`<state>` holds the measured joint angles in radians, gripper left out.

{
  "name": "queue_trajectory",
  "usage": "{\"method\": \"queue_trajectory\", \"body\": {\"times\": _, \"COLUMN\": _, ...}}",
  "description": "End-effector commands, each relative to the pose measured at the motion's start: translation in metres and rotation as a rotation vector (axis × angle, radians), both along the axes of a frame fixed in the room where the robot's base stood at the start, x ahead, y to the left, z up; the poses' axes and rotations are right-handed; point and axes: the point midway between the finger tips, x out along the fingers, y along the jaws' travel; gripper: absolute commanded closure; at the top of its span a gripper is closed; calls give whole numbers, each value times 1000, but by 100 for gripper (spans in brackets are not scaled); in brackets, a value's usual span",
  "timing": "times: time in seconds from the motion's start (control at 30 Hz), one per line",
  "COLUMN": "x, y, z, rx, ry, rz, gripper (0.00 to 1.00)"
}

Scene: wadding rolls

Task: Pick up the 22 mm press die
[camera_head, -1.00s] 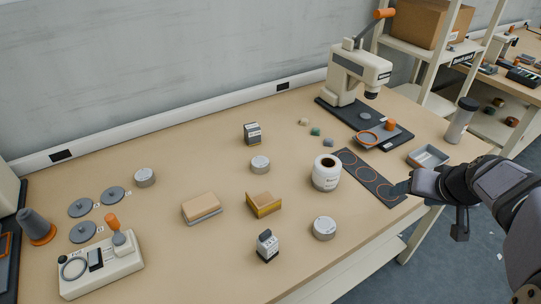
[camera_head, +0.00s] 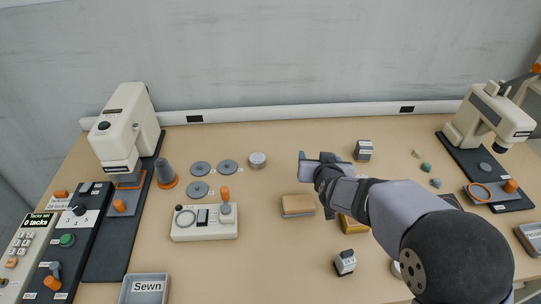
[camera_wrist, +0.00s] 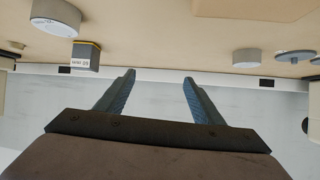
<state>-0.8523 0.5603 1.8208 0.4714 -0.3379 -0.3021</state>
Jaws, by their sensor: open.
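Several flat grey discs lie on the table left of centre in the head view, one at the back left (camera_head: 201,168), one to its right (camera_head: 228,165) and one in front (camera_head: 199,190). Small tags sit beside them, too small to read, so I cannot tell which, if any, is the 22 mm press die. My gripper (camera_head: 314,158) is open and empty over the middle of the table, to the right of the discs. In the wrist view its two fingers (camera_wrist: 158,77) are apart with only the wall between them, and a grey disc (camera_wrist: 295,56) shows at upper right.
A round tin (camera_head: 257,160) stands right of the discs. A cream device (camera_head: 205,222) with an orange knob stands in front of them. A tan block (camera_head: 298,205) and a dark labelled box (camera_head: 363,150) are near my gripper. A cream press (camera_head: 125,130) stands at left.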

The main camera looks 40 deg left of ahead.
Motion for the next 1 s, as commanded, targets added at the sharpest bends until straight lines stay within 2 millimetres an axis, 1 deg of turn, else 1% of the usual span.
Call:
{"method": "queue_trajectory", "body": {"times": 0.03, "x": -26, "y": 28, "z": -7, "rx": -6, "ry": -23, "rz": 55, "gripper": 38}}
{"method": "queue_trajectory", "body": {"times": 0.1, "x": -53, "y": 54, "z": -14, "rx": -3, "ry": -59, "rz": 107, "gripper": 38}}
{"method": "queue_trajectory", "body": {"times": 0.2, "x": -84, "y": 80, "z": -21, "rx": 2, "ry": -98, "rz": 164, "gripper": 38}}
{"method": "queue_trajectory", "body": {"times": 0.33, "x": -108, "y": 98, "z": -26, "rx": 9, "ry": -128, "rz": 207, "gripper": 38}}
{"method": "queue_trajectory", "body": {"times": 0.4, "x": -114, "y": 102, "z": -27, "rx": 11, "ry": -136, "rz": 217, "gripper": 38}}
{"method": "queue_trajectory", "body": {"times": 0.53, "x": -116, "y": 104, "z": -28, "rx": 12, "ry": -140, "rz": 221, "gripper": 38}}
{"method": "queue_trajectory", "body": {"times": 0.87, "x": -105, "y": 117, "z": -35, "rx": 11, "ry": -139, "rz": 220, "gripper": 38}}
{"method": "queue_trajectory", "body": {"times": 1.0, "x": -103, "y": 119, "z": -36, "rx": 11, "ry": -140, "rz": 220, "gripper": 38}}
